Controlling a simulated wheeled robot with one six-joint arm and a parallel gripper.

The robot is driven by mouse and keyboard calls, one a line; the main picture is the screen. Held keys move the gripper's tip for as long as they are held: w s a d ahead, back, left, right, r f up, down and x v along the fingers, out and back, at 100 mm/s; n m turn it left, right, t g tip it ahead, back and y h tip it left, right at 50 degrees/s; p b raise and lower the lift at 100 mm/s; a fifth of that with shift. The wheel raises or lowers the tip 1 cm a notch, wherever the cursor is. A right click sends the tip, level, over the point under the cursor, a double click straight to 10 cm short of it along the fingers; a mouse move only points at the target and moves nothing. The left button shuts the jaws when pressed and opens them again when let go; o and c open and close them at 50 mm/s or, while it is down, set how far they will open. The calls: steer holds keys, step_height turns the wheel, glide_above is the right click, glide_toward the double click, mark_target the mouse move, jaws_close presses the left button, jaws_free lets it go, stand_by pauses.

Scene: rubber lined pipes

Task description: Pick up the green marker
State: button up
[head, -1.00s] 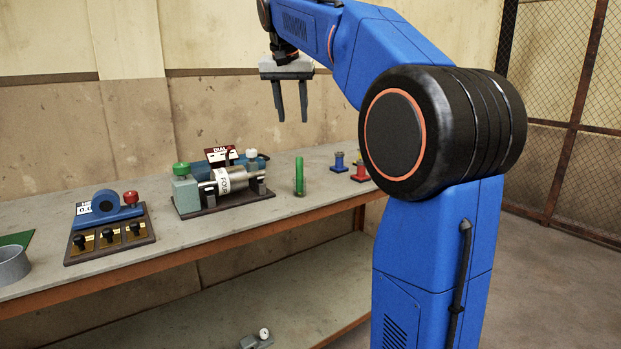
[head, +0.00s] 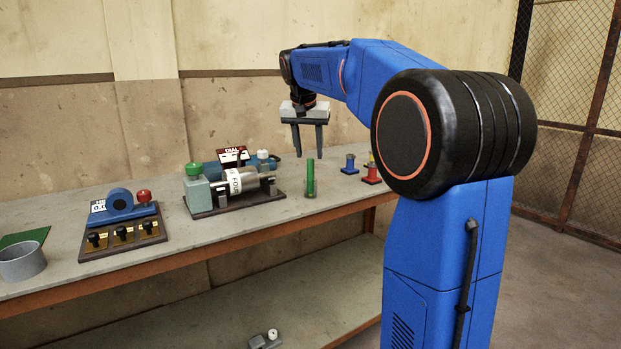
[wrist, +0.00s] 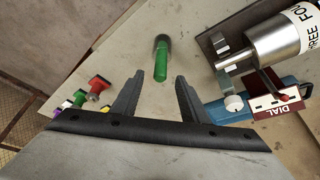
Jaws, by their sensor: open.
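The green marker (head: 310,178) stands upright on the workbench, to the right of the machine with the silver cylinder. It also shows in the wrist view (wrist: 161,62), beyond the fingertips and roughly in line with the gap between them. My gripper (head: 309,155) is open and empty, pointing down above the bench near the marker's top. In the wrist view its two fingers (wrist: 156,85) are spread apart, and the marker is not between them. In the head view the fingertips appear just above the marker's top; the exact gap cannot be told.
The silver-cylinder machine (head: 232,183) stands left of the marker. Small blue (head: 349,163) and red (head: 371,173) spools stand to its right. A blue device (head: 122,218) and a grey cup (head: 21,262) are farther left. The workbench (head: 265,226) is clear in front of the marker.

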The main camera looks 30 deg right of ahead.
mark_target(310, 159)
steer(key=x, duration=0.5)
steer(key=shift+w, duration=0.15)
jaws_close()
